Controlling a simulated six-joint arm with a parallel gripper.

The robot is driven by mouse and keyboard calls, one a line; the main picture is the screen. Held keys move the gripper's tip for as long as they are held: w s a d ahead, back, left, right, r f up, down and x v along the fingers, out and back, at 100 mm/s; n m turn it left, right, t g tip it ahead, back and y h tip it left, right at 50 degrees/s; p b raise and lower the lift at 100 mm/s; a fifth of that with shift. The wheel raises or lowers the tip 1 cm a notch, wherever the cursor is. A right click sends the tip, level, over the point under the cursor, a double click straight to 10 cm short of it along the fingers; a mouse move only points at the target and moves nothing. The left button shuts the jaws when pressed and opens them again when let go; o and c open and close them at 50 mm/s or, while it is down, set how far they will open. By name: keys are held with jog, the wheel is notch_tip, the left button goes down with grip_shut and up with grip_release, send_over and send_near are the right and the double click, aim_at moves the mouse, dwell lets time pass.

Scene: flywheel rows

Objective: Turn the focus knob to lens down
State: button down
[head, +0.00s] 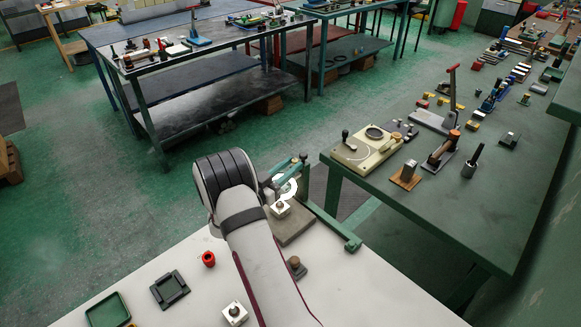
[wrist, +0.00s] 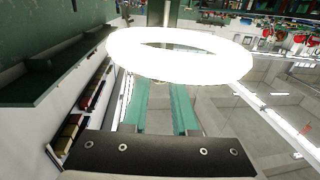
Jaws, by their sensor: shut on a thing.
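A teal stand with a bright white lens ring (head: 288,188) rises from a dark grey base (head: 292,226) on the white table, just right of my arm's wrist. A white block with a small knob (head: 280,208) sits on that base. In the wrist view the glowing ring (wrist: 180,54) fills the upper middle, in front of my gripper (wrist: 161,95). Two teal bars run from the dark screwed plate at the bottom toward the ring. The gripper is shut on the focus knob at the stand. The knob itself and the contact are hidden in both views.
The white table (head: 370,300) also bears a red ring (head: 208,259), a dark square part (head: 170,289), a green tray (head: 108,311) and another white block (head: 235,313). A green bench (head: 470,215) with several tools stands close at right.

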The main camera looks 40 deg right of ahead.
jog(key=m+g, duration=0.1)
jog(key=g, duration=0.1)
jog(key=m+g, duration=0.1)
jog(key=g, duration=0.1)
jog(key=w+m+g, duration=0.1)
jog(key=m+g, duration=0.1)
jog(key=shift+g, duration=0.3)
jog(key=shift+w+d+m+g+y, duration=0.15)
jog(key=shift+m+g+y, duration=0.65)
jog(key=shift+m+g, duration=0.85)
jog(key=shift+g, duration=0.55)
jog(key=c, duration=0.7)
grip_release()
